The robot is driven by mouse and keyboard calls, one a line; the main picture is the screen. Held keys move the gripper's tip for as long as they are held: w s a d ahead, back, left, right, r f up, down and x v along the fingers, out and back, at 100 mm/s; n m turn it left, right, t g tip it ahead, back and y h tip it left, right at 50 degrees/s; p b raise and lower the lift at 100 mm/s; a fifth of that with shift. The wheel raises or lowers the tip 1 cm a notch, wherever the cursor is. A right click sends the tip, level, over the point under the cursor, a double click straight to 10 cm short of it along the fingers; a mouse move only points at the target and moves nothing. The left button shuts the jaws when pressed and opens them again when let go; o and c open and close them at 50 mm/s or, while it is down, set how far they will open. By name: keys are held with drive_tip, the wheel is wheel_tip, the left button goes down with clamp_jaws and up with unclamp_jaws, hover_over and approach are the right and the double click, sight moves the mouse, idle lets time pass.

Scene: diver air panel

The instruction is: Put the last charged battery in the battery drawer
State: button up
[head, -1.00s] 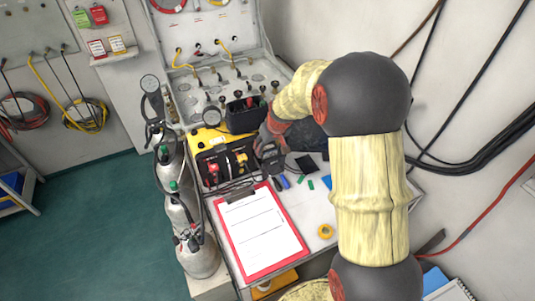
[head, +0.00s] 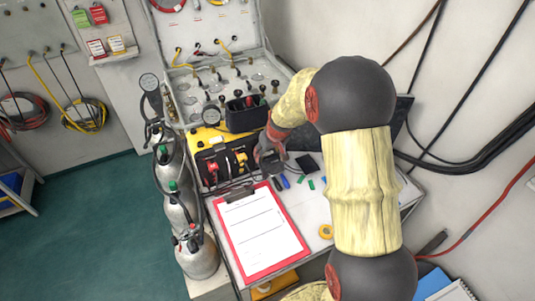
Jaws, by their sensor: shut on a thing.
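My gripper (head: 267,156) points down over the bench, just right of the yellow unit's dark front. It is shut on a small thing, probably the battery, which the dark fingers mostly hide. The yellow unit (head: 203,139) stands at the back of the bench. Its dark front (head: 226,166) carries a red part (head: 212,167) and a yellow part (head: 241,159). I cannot tell from this view which part is the battery drawer or what is inside it.
A red clipboard (head: 276,263) with paper lies in front. Small green pieces (head: 300,181), a blue piece (head: 286,182) and a yellow tape roll (head: 326,231) lie on the bench (head: 311,210). A black box (head: 240,116) sits on the unit. Gas cylinders (head: 175,205) stand at left.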

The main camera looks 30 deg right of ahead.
drive_tip(key=shift+f, duration=0.1)
drive_tip(key=o, duration=1.5)
drive_tip(key=shift+r+p, duration=0.55)
drive_tip(key=s+a+r+p, duration=0.1)
drive_tip(key=s+a+r, duration=0.2)
drive_tip(key=s+r, duration=0.5)
drive_tip(key=s+a+r, duration=0.3)
drive_tip(key=s+r, duration=0.1)
drive_tip(key=r, duration=0.7)
drive_tip(key=s+a+r, duration=0.3)
drive_tip(key=s, duration=0.8)
drive_tip(key=s+a+r+t, duration=0.1)
drive_tip(key=s+a+r, duration=0.2)
drive_tip(key=s, duration=0.8)
drive_tip(key=shift+a, duration=0.6)
